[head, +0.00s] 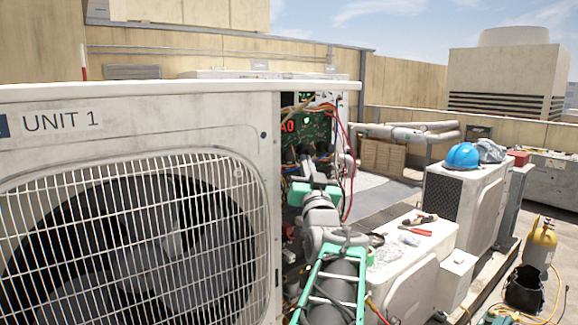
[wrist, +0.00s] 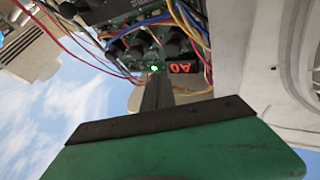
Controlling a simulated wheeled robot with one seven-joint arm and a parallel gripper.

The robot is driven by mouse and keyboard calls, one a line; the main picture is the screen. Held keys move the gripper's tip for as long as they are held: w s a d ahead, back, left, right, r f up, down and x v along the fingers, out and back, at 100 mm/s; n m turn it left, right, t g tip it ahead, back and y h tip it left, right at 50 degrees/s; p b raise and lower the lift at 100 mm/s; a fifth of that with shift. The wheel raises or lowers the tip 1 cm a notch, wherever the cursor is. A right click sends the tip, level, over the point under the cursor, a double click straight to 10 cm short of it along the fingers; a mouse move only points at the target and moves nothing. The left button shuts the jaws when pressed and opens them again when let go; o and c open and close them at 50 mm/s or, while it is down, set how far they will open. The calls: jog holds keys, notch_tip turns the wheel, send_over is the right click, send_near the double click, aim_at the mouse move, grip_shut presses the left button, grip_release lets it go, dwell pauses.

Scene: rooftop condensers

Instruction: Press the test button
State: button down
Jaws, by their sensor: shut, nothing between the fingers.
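The open side of the UNIT 1 condenser (head: 140,105) shows a green circuit board (head: 318,125) with a red display (head: 288,126) reading A0. In the wrist view the board (wrist: 130,38) hangs at the top, with the red display (wrist: 180,68) upside down and a small lit green spot (wrist: 154,68) beside it. My gripper (wrist: 158,84) is shut and empty. Its dark fingertips point at the board's edge, just below the green spot in the wrist view. I cannot tell whether they touch. In the head view my gripper (head: 308,166) is below the board. I cannot make out the test button.
Loose red, blue and yellow wires (wrist: 190,30) hang around the board. The condenser's white casing (wrist: 285,60) is close on the right in the wrist view. A white unit (head: 415,245) with pliers (head: 420,220) on it stands right of my arm. A blue helmet (head: 462,155) lies farther back.

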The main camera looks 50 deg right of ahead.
jog(key=shift+s, duration=0.1)
notch_tip(320, 180, down, 26)
jog(key=s+a+r+g+y, duration=0.1)
jog(key=s+a+g+y, duration=0.1)
jog(key=g+y, duration=0.55)
jog(key=s+a+f+n+g+y, duration=0.1)
jog(key=s+a+f+g+y, duration=0.3)
jog(key=a+f, duration=0.7)
jog(key=a+f+n+g+y, duration=0.1)
jog(key=a+n, duration=0.4)
jog(key=a, duration=1.2)
jog(key=a+f+n+g+y, duration=0.1)
jog(key=a+n+y, duration=0.2)
jog(key=a, duration=1.4)
jog(key=shift+a+n, duration=0.15)
jog(key=shift+n, duration=0.85)
